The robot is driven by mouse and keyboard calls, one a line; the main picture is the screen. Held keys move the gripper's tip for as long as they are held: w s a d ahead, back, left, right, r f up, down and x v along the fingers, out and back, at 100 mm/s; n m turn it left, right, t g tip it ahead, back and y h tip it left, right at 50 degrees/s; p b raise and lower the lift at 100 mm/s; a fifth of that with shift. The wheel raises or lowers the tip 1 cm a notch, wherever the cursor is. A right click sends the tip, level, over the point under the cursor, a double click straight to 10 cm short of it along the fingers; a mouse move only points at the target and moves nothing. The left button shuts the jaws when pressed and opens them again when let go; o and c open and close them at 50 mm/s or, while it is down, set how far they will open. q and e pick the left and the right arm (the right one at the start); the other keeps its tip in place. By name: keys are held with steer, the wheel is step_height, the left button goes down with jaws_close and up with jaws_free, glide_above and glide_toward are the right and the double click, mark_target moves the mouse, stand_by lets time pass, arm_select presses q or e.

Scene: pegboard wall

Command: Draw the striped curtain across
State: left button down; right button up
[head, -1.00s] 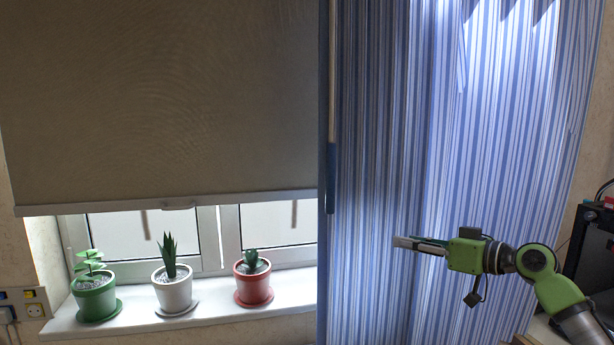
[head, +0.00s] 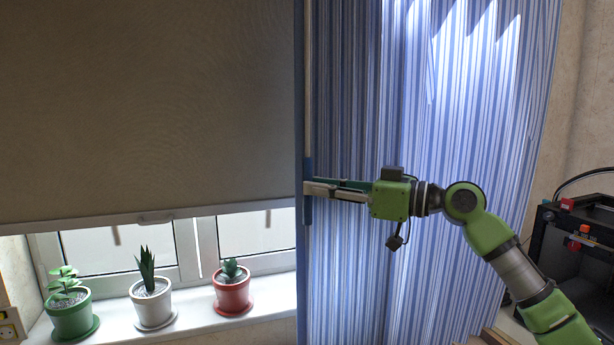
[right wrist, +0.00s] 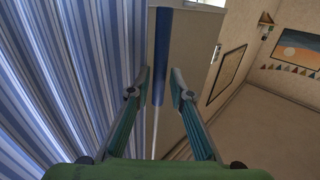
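The blue-and-white striped curtain (head: 430,130) hangs bunched over the right side of the window; it also fills the left of the right wrist view (right wrist: 50,80). A pale upright rod (head: 307,80) with a blue grip (head: 308,213) hangs at the curtain's left edge. My right gripper (head: 310,188) is at the height of the blue grip. In the right wrist view its two fingers (right wrist: 161,85) stand apart, with the blue grip (right wrist: 163,45) showing between them. I cannot tell whether either finger touches it. My left gripper is not in view.
A lowered grey-brown roller blind (head: 150,110) covers the window's upper part. Green (head: 71,316), white (head: 152,306) and red (head: 232,293) plant pots stand on the white sill (head: 190,330). A black machine (head: 585,240) stands at the far right.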

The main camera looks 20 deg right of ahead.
steer(key=shift+p+x, duration=0.3)
steer(key=shift+x, duration=1.35)
steer(key=shift+d, duration=0.1)
jaws_close()
